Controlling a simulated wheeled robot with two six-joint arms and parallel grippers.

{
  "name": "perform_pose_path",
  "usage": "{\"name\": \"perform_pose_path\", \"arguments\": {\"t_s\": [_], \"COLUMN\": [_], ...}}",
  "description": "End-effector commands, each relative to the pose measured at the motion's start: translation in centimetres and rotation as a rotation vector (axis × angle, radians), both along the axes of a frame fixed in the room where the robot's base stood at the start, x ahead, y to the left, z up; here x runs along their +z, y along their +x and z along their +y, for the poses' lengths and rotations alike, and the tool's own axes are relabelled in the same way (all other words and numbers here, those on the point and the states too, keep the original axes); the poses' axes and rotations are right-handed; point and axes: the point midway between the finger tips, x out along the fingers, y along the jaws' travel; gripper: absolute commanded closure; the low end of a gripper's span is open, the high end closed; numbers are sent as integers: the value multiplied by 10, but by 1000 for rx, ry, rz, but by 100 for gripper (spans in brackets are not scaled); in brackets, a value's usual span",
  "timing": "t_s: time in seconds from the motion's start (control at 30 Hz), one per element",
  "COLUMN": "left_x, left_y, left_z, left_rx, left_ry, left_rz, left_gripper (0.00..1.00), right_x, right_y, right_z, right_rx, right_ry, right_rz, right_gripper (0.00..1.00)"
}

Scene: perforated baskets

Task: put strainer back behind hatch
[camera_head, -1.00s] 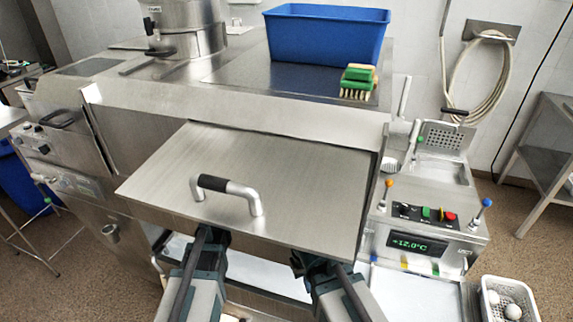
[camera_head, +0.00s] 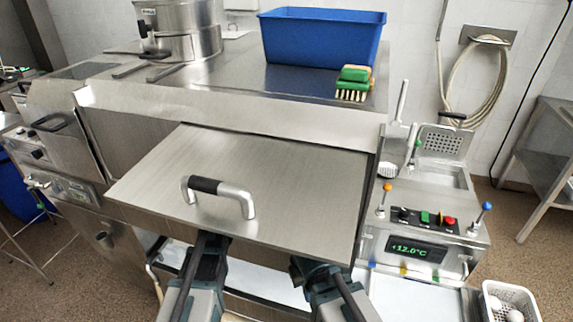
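The hatch (camera_head: 270,180) is a large steel panel with a black-and-silver bar handle (camera_head: 218,195). It is tilted outward from the front of the steel machine, its lower edge swung toward me. My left gripper (camera_head: 212,242) and my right gripper (camera_head: 305,265) are both at the hatch's lower edge, with their tips hidden under or behind it. I cannot see whether they are open or shut. No strainer is clearly visible; a perforated metal plate (camera_head: 443,141) stands upright at the right unit, and I cannot tell what it is.
A blue bin (camera_head: 320,38) and a green brush (camera_head: 354,82) are on the machine top. A steel pot (camera_head: 178,28) stands at the back left. A control box (camera_head: 420,235) showing +12.0°C is at right. A white perforated basket (camera_head: 511,300) holding white balls is at lower right.

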Motion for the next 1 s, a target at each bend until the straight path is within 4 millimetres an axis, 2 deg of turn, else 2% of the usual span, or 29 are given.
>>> {"name": "perform_pose_path", "arguments": {"t_s": [0.87, 0.9, 1.0], "left_x": [-10, -10, -10], "left_y": [0, 0, 0], "left_z": [0, 0, 0], "left_rx": [0, 0, 0], "left_ry": [0, 0, 0], "left_rz": [0, 0, 0], "left_gripper": [100, 72, 54], "right_x": [-10, -10, -10], "right_y": [0, 0, 0], "right_z": [0, 0, 0], "right_rx": [0, 0, 0], "right_ry": [0, 0, 0], "right_rz": [0, 0, 0], "right_gripper": [100, 100, 100]}}
